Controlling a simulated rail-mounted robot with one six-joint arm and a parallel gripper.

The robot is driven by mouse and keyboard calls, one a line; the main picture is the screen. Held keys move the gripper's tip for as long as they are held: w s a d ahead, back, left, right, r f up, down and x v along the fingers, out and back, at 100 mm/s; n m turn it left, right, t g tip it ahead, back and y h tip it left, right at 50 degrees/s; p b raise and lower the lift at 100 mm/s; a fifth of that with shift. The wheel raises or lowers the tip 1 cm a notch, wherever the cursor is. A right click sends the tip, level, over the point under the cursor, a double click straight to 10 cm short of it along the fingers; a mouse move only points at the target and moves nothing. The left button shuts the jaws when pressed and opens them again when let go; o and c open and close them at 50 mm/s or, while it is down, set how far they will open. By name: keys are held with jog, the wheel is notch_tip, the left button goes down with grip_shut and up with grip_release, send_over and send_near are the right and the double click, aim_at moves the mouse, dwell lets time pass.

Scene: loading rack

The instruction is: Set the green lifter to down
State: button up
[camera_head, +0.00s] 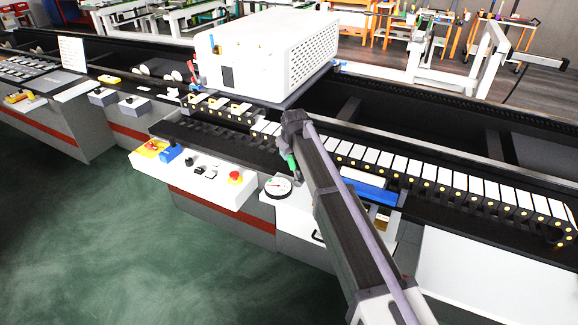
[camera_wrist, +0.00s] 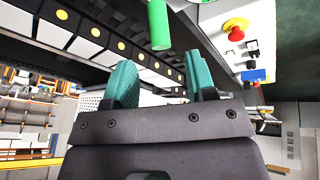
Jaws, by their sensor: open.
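The green lifter handle (camera_wrist: 159,25) is a bright green cylinder at the top of the wrist view. It lies ahead of my gripper (camera_wrist: 162,80), in line with the gap between its two teal fingers. The fingers are spread apart with nothing between them. The handle appears apart from the fingertips. In the head view, a small green piece (camera_head: 291,162), apparently the same handle, shows beside the end of my arm, just above the round dial. My gripper's fingers are not clear there, and the lifter's base is hidden by the arm.
A white control panel (camera_head: 206,174) with a red button (camera_head: 235,177) stands left of a round dial (camera_head: 277,188). A conveyor of white-topped slots (camera_head: 430,172) runs behind my arm. A large white machine box (camera_head: 265,52) stands behind the rail. Green floor lies open in front.

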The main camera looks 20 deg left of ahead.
aim_at(291, 158)
jog(key=b+x, duration=0.6)
jog(key=x, duration=0.2)
jog(key=shift+f, duration=0.2)
jog(key=shift+r, duration=0.15)
grip_shut()
